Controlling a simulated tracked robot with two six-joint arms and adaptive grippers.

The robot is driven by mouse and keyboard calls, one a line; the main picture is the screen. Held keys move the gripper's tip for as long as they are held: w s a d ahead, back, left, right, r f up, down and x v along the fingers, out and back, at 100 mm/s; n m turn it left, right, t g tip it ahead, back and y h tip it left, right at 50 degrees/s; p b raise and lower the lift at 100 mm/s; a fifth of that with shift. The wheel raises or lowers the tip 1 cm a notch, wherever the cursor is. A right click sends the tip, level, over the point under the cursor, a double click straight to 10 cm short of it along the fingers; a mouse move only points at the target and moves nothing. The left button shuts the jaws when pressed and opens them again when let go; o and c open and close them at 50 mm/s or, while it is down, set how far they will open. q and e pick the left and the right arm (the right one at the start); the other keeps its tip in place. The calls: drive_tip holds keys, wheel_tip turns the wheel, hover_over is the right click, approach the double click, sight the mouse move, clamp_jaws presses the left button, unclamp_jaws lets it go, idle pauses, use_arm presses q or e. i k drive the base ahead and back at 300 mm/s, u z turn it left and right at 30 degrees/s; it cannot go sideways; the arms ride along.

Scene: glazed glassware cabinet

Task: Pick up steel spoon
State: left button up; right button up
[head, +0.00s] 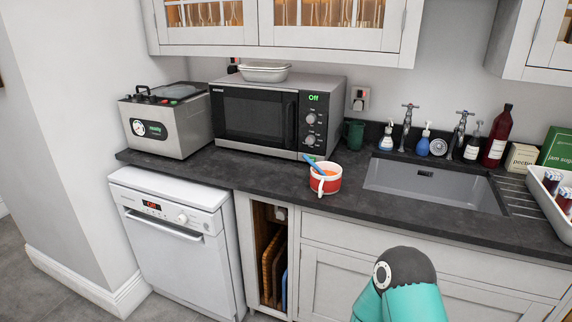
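I cannot make out a steel spoon in the head view. A red and white mug (331,187) stands upright on the dark worktop (262,178), between the microwave and the sink. A blue utensil (314,165) leans in the mug, its handle tilted up to the left over the rim. Its lower end is hidden in the mug, and I cannot tell its material there. Neither of my grippers shows. A teal and dark grey link of my arm rises at the bottom right, in front of the lower cupboards.
A microwave (254,116) with a white dish (264,73) on top and a steel appliance (166,132) stand left. The sink (432,184), taps, bottles and a white tray (550,203) with jars are right. Worktop before the microwave is clear. Wall cabinets (280,39) hang above.

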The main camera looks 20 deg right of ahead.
sight(306, 158)
drive_tip(key=u, duration=0.1)
drive_tip(key=i, duration=1.3)
drive_tip(key=z, duration=0.5)
